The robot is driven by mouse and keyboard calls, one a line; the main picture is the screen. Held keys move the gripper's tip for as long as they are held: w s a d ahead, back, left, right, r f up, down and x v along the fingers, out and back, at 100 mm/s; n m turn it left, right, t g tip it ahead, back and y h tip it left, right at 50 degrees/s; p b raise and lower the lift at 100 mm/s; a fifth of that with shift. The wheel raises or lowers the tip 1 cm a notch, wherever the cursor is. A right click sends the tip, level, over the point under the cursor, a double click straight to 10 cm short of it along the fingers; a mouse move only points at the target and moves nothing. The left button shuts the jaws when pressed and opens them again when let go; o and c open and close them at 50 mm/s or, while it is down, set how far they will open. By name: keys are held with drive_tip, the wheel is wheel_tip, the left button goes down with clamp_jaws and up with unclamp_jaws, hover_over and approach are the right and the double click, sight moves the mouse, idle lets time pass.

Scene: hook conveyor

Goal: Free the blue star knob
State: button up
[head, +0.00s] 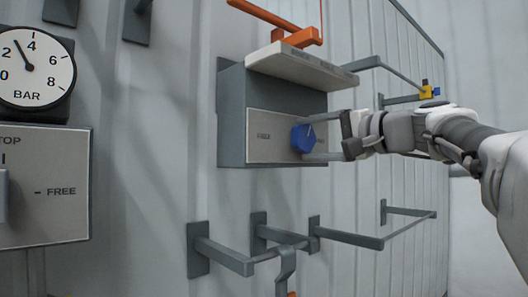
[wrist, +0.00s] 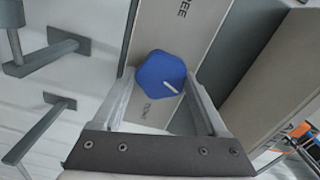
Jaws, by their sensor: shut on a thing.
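The blue star knob (head: 303,138) sits on the front plate (head: 262,130) of a dark grey box on the wall. My gripper (head: 308,142) reaches in from the right and is shut on the knob. In the wrist view the knob (wrist: 160,79) lies between the two finger ends, and its white pointer line slants toward the lower right. The print near the knob's lower edge is too small to read.
A light flap (head: 302,66) juts out above the knob, with an orange bar (head: 275,18) over it. Grey rails (head: 345,236) stick out below the box. A pressure gauge (head: 32,68) and another FREE-marked panel (head: 45,190) are at left.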

drive_tip(key=shift+n+b, duration=0.65)
drive_tip(key=shift+n, duration=0.45)
drive_tip(key=o, duration=1.3)
drive_tip(key=p+v, duration=0.1)
drive_tip(key=v, duration=1.6)
drive_tip(key=shift+s+d+r, duration=0.1)
drive_tip(key=shift+s+d, duration=0.05)
